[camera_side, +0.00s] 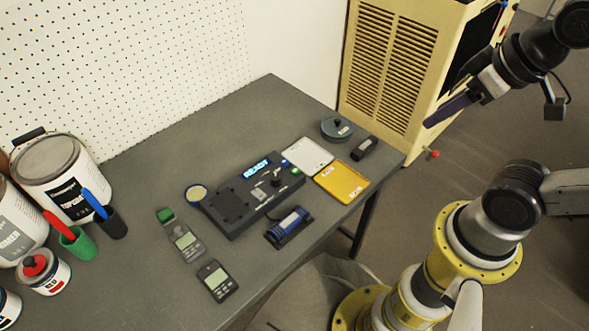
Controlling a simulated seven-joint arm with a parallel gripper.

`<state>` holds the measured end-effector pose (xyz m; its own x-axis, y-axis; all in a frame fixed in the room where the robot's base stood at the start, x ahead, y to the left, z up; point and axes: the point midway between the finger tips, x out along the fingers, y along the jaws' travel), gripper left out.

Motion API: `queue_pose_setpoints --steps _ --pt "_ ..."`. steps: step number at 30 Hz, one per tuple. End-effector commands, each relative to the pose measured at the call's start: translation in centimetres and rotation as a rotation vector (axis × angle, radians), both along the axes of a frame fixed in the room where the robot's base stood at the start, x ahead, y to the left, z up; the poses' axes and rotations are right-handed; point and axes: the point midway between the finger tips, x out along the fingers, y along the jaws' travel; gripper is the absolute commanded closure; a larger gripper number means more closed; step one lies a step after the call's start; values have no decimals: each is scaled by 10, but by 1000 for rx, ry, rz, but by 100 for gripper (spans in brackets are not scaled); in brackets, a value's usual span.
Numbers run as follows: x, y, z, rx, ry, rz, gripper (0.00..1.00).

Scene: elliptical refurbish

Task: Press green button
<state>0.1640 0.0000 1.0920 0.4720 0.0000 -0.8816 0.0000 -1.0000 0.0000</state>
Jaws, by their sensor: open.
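A dark box-shaped device (232,221) lies on the grey table, with a lit blue display reading "READY" (257,168). A small green spot (296,171), which looks like the green button, is at its right end, close to a small blue-white spot (284,162). My gripper (430,123) is open and empty at the upper right, in the air well to the right of the device and apart from it. The fingers point left and slightly down; the gap between them is not clear from this angle.
A white tray (308,153), a yellow tray (342,188), a round grey tin (336,128) and a small black item (364,148) lie right of the device. A beige cabinet (385,75) stands behind.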

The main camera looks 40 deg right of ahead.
Motion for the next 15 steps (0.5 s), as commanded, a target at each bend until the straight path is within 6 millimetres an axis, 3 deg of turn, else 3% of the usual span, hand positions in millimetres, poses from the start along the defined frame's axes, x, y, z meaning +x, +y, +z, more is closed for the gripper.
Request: queue_pose_setpoints --steps 2,9,15 --pt "0 0 0 0 0 0 54" --pt "0 0 0 0 0 0 97" --pt "0 0 0 0 0 0 100"
